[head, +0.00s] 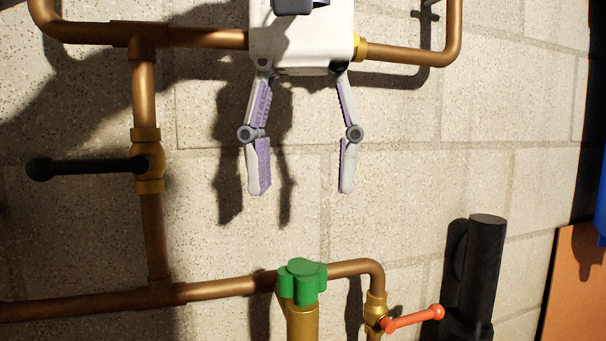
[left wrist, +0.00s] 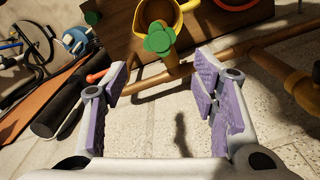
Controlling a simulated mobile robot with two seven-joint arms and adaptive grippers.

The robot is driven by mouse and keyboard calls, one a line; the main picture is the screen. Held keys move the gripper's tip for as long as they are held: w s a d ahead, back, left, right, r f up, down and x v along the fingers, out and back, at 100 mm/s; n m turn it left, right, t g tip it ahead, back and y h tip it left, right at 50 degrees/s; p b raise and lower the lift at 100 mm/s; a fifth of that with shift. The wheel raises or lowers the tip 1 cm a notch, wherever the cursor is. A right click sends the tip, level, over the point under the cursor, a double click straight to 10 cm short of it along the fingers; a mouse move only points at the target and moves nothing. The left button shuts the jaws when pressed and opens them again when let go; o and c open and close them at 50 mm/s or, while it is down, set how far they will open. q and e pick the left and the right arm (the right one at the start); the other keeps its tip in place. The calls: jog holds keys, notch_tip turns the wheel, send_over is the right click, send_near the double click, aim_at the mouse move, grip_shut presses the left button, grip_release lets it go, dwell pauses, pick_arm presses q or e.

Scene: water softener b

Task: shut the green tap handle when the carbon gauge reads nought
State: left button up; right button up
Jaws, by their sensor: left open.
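The green tap handle (head: 303,280) is a lobed knob on top of a brass valve body (head: 302,322), low in the middle of the head view. It also shows in the left wrist view (left wrist: 159,40), beyond my fingers. My left gripper (head: 303,190) is open and empty, pointing down in front of the wall. In the head view its fingertips appear above the green handle, apart from it. In the left wrist view the gripper (left wrist: 161,80) has its fingers spread on either side of the handle's line. I cannot make out the carbon gauge in either view.
Copper pipes (head: 220,289) run along the pale block wall. A black lever valve (head: 90,167) is at left. A red lever (head: 413,318) and a black cylinder (head: 482,265) are right of the green handle. A brown board (head: 575,285) stands far right.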

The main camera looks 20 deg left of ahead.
aim_at(303, 266)
pick_arm(q)
jog(key=shift+s+f, duration=0.2)
jog(key=shift+f, duration=0.15)
jog(key=f, duration=0.6)
jog(key=shift+s+f, duration=0.15)
jog(key=shift+s, duration=0.1)
notch_tip(303, 266, down, 3)
jog(key=shift+w+d+r+b, duration=0.1)
jog(key=shift+w+r+b, duration=0.1)
jog(key=shift+b, duration=0.45)
jog(key=shift+c, duration=0.3)
jog(key=shift+s+r, duration=0.15)
jog(key=shift+r, duration=0.2)
jog(key=c, duration=0.9)
jog(key=shift+r, duration=0.15)
jog(key=shift+c, duration=0.5)
pick_arm(e)
jog(key=shift+s+d+f+g, duration=0.15)
jog(key=shift+s+f, duration=0.15)
jog(key=shift+s, duration=0.2)
jog(key=shift+s+a+f+g, duration=0.15)
jog(key=shift+s+f, duration=0.15)
jog(key=shift+s, duration=0.2)
pick_arm(q)
jog(key=shift+r, duration=0.1)
pick_arm(e)
jog(key=shift+d, duration=0.1)
